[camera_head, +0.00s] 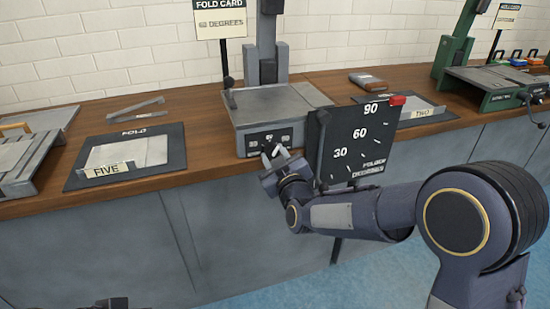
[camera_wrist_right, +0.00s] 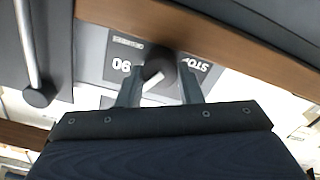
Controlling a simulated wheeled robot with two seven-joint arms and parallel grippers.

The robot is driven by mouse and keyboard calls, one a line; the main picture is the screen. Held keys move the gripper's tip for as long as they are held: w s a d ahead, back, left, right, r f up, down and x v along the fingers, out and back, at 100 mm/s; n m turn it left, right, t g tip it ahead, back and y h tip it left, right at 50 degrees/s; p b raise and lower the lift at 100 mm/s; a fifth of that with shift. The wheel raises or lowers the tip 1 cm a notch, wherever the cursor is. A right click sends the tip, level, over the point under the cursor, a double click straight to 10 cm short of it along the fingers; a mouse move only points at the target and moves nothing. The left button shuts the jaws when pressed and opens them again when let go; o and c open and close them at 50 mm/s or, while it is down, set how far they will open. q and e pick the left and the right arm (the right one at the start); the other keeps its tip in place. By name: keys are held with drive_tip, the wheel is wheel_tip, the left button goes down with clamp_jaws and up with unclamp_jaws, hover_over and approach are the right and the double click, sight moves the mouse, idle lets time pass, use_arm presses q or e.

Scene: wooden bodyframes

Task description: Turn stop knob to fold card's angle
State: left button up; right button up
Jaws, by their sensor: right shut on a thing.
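The fold card (camera_head: 220,22) stands on a post behind the grey bending machine (camera_head: 270,100) and appears to read 60 degrees. The machine's front has a small dark stop panel (camera_head: 284,136) with angle marks. In the right wrist view the dark round stop knob (camera_wrist_right: 160,62) with a white pointer line sits between the fingers. My right gripper (camera_head: 271,153) is shut on the knob; it also shows in the right wrist view (camera_wrist_right: 160,84). The knob is mostly hidden in the head view. A dark piece at the bottom left edge seems to be my left gripper (camera_head: 112,303), mostly cut off.
A FIVE tray (camera_head: 125,155) lies left, a TWO tray (camera_head: 415,112) right. A green machine (camera_head: 495,85) stands far right.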

drive_tip(key=n, duration=0.5)
drive_tip(key=shift+n, duration=0.3)
idle(0.5)
drive_tip(key=o, duration=1)
drive_tip(key=v, duration=0.7)
drive_tip(key=shift+s+p, duration=0.35)
drive_tip(key=shift+s, duration=0.05)
